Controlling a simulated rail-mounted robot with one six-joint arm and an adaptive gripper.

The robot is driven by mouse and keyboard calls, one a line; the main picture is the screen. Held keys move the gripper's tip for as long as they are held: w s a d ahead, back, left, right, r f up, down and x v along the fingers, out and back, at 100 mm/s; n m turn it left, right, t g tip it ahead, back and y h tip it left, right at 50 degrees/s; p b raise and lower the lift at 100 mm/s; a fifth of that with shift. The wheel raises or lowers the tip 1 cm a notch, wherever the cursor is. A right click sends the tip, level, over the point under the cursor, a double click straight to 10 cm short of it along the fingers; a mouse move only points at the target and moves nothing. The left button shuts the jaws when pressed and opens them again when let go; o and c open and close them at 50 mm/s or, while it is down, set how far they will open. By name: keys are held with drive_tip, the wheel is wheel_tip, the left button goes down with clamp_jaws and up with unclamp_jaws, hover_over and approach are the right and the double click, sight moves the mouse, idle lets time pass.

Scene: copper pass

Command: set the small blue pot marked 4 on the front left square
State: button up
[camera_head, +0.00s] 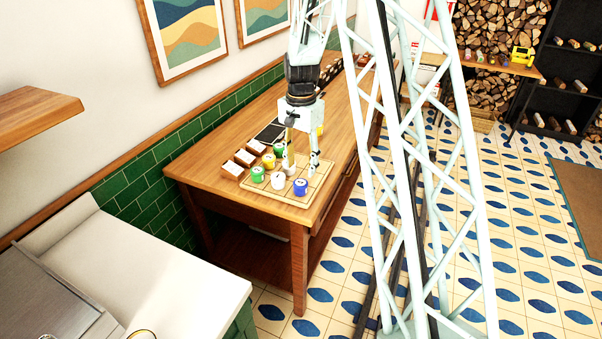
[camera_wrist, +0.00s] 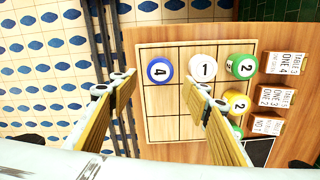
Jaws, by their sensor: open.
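The small blue pot marked 4 (camera_wrist: 160,71) stands in the upper left square of the gridded wooden board (camera_wrist: 160,130) in the wrist view. In the head view the blue pot (camera_head: 301,187) is at the board's near right corner. The white pot marked 1 (camera_wrist: 203,67) is beside it, then a green pot marked 2 (camera_wrist: 240,66). A yellow pot marked 2 (camera_wrist: 237,104) and another green pot, partly hidden by a finger, are in the right column. My gripper (camera_head: 300,163) is open and empty above the board, its fingers apart and pointing down.
Wooden blocks with written cards (camera_wrist: 278,97) stand along the board's right side in the wrist view. A dark flat panel (camera_head: 270,132) lies farther back on the wooden table (camera_head: 205,165). The board's middle and lower left squares look bare.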

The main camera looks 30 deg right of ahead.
drive_tip(key=shift+r, duration=1.45)
drive_tip(key=s+a+r+n+t, duration=0.1)
drive_tip(key=s+a+r+n, duration=0.1)
drive_tip(key=s+a+r, duration=0.45)
drive_tip(key=s+a+r+n, duration=0.3)
drive_tip(key=s+r, duration=0.4)
drive_tip(key=r, duration=0.3)
drive_tip(key=s+a+r+n+t, duration=0.1)
drive_tip(key=s+a+r+n, duration=0.1)
drive_tip(key=s+a+r, duration=0.45)
drive_tip(key=s+a+r+n, duration=0.1)
drive_tip(key=s+n, duration=0.1)
drive_tip(key=s, duration=0.7)
drive_tip(key=s+a+r+n+t, duration=0.1)
drive_tip(key=s+a+r+n, duration=0.1)
drive_tip(key=s, duration=0.6)
drive_tip(key=s+a+r+n, duration=0.2)
drive_tip(key=s, duration=0.7)
drive_tip(key=shift+s+a+r+t, duration=0.2)
drive_tip(key=shift+s+a+t, duration=0.05)
drive_tip(key=shift+s+t, duration=0.15)
drive_tip(key=shift+d, duration=0.15)
